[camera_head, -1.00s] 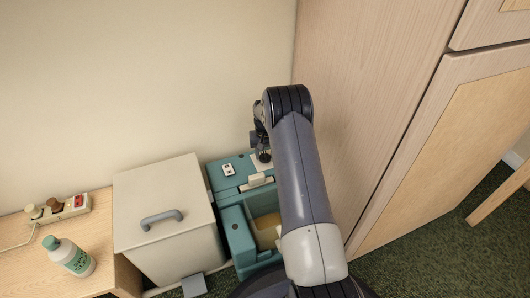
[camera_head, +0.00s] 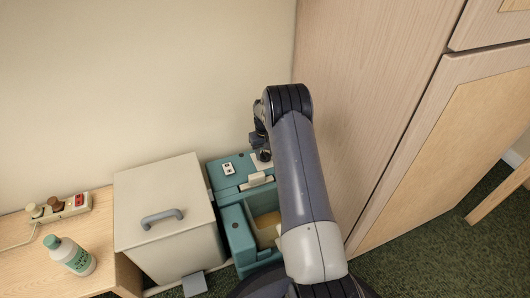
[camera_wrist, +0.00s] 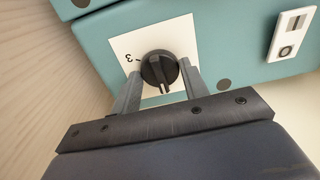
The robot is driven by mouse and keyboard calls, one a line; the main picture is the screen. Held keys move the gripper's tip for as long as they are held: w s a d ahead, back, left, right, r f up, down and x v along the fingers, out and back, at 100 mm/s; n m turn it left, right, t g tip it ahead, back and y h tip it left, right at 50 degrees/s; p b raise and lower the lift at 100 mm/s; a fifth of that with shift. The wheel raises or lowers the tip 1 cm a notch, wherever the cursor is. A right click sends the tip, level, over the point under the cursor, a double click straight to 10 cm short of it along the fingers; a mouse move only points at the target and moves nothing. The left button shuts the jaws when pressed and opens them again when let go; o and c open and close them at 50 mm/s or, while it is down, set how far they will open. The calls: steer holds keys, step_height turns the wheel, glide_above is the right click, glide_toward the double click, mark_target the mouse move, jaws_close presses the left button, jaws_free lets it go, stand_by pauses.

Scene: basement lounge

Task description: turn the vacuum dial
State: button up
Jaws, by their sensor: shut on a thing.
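The vacuum dial (camera_wrist: 160,70) is a round black knob with a raised ridge. It sits on a white plate (camera_wrist: 184,36) on the teal vacuum (camera_wrist: 222,30), and a "3" mark shows beside it in the wrist view. My gripper (camera_wrist: 160,82) is shut on the dial, one finger on each side. In the head view the vacuum (camera_head: 229,180) stands against the wall, and my arm hides part of it. My gripper (camera_head: 264,155) is small there, over the vacuum's top, and the dial cannot be made out.
A cream lidded bin (camera_head: 180,215) stands left of the vacuum. A wooden table (camera_head: 60,262) at the left holds a bottle (camera_head: 70,256) and a power strip (camera_head: 58,208). A tall wooden cabinet (camera_head: 370,90) stands close on the right.

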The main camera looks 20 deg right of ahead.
mark_target(265, 154)
steer(key=o, duration=1)
step_height(265, 154, up, 11)
steer(key=p, duration=0.3)
steer(key=shift+f, duration=0.1)
step_height(265, 154, down, 11)
steer(key=b, duration=0.3)
